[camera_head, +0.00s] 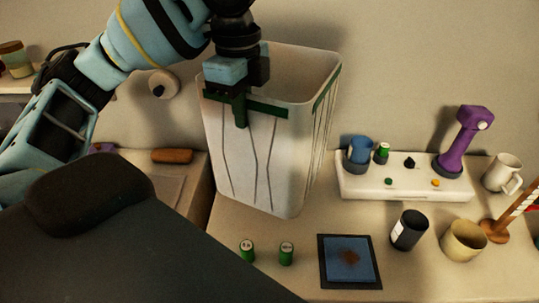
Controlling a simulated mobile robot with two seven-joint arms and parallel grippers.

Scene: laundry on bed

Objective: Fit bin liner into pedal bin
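A tall white, open-topped bin shape (275,150) stands at the back centre. Dark crease-like lines run down its sides, and dark green strips show along its upper front and right edge. I cannot tell whether the white surface is the liner or the bin itself. No pedal is visible. My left gripper (239,108) points down at the front-left of the rim, over the green strip, where a short green piece hangs. The fingertips overlap the strip, so I cannot tell whether they are closed on it. My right gripper is not in view.
A white tray (405,188) holds a blue cup and a purple tool (462,140). In front are two green batteries (286,253), a blue pad (347,262), a black canister (408,230) and a beige cup (464,241). A white mug (502,173) stands at right. A dark shape fills the lower left.

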